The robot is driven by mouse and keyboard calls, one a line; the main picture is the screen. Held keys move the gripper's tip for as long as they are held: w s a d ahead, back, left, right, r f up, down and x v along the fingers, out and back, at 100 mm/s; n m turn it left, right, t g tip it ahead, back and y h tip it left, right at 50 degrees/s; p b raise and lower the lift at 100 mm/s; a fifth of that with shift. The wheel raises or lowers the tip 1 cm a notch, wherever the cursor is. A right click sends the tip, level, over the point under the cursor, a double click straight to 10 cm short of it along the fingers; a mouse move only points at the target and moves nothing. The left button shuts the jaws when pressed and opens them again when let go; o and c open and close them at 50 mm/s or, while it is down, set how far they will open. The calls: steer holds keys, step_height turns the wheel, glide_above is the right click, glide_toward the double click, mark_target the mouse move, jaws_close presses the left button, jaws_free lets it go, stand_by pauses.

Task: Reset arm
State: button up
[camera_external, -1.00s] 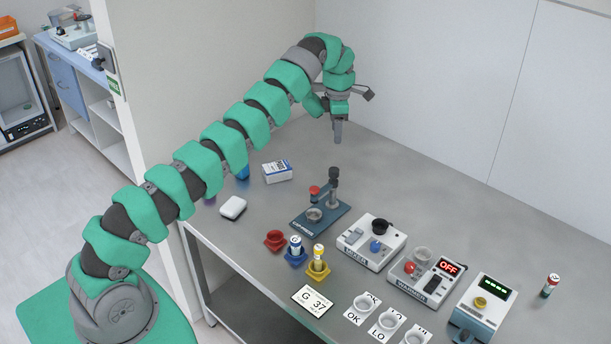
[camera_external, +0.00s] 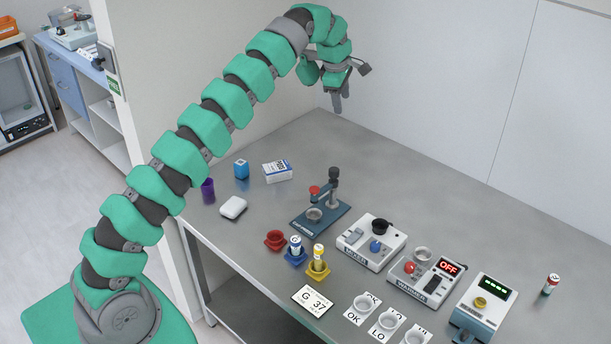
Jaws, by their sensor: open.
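My gripper (camera_external: 337,103) is at the end of my raised green and grey arm, in the upper middle of the external view. It points downward, high above the back left of the grey table (camera_external: 420,190). It holds nothing that I can see and touches nothing. The gap between its fingers is hard to make out at this size.
On the table are a blue capper stand (camera_external: 322,215), a mixer (camera_external: 370,243), a warmer (camera_external: 425,275), blue (camera_external: 295,258) and yellow (camera_external: 318,270) holders with vials, a red cup (camera_external: 275,240), a purple cup (camera_external: 208,190) and a lone vial (camera_external: 550,285). The back right is clear.

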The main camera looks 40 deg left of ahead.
steer(key=s+d+r+m+t+b, duration=0.1)
steer(key=s+r+m+t+b, duration=0.2)
steer(key=s+r+m, duration=0.5)
steer(key=s+r+m+t+b, duration=0.2)
steer(key=r+m+t+b, duration=0.1)
steer(key=r, duration=1)
steer(key=s+r+m+t+b, duration=0.3)
steer(key=s+r+m, duration=0.25)
steer(key=s, duration=0.45)
steer(key=s+r+m+t+b, duration=0.2)
steer(key=s+r+m+t, duration=0.3)
steer(key=s, duration=0.6)
step_height(320, 180, down, 29)
steer(key=g+b, duration=0.1)
steer(key=b, duration=2.7)
steer(key=shift+w+d+f+m, duration=0.15)
steer(key=shift+d+m, duration=0.2)
steer(key=shift+d, duration=0.1)
